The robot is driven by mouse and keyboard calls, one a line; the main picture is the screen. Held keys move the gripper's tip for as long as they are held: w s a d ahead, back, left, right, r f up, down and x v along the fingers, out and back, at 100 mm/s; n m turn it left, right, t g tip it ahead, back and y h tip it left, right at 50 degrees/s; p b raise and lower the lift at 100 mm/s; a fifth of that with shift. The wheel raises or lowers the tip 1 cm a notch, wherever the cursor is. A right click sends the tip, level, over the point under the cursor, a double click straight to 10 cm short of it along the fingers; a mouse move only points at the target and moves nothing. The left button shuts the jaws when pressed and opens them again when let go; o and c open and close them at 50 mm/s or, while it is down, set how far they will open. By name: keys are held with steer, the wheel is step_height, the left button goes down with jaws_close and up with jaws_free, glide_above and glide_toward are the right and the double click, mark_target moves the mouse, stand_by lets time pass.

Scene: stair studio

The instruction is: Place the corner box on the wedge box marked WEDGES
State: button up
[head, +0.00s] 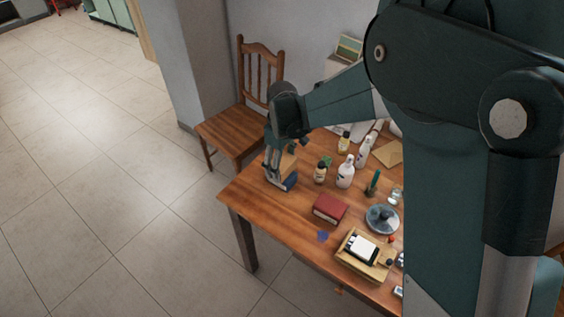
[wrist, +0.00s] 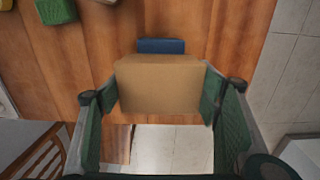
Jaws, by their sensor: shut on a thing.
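My gripper (wrist: 162,105) is shut on a tan box, which I take to be the corner box (wrist: 160,85); its fingers press on the left and right sides. In the head view the tan box (head: 288,163) shows partly behind my gripper (head: 276,168), near the table's left corner. A blue box (head: 289,182), probably the wedge box, lies on the table just below it. In the wrist view the blue box (wrist: 161,46) shows only as a strip past the tan box's far edge. I cannot read a WEDGES mark, nor tell whether the two boxes touch.
On the wooden table (head: 260,204), a dark red box (head: 330,208) lies to the right. Several bottles, including a white one (head: 346,172), stand behind it. A lidded grey dish (head: 382,219) and a wooden tray (head: 346,258) are further right. A chair (head: 236,130) stands behind the table's left end.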

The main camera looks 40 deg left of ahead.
mark_target(282, 162)
steer(key=shift+f, duration=0.15)
steer(key=o, duration=1)
steer(key=shift+r+p, duration=0.5)
steer(key=shift+r, duration=2.4)
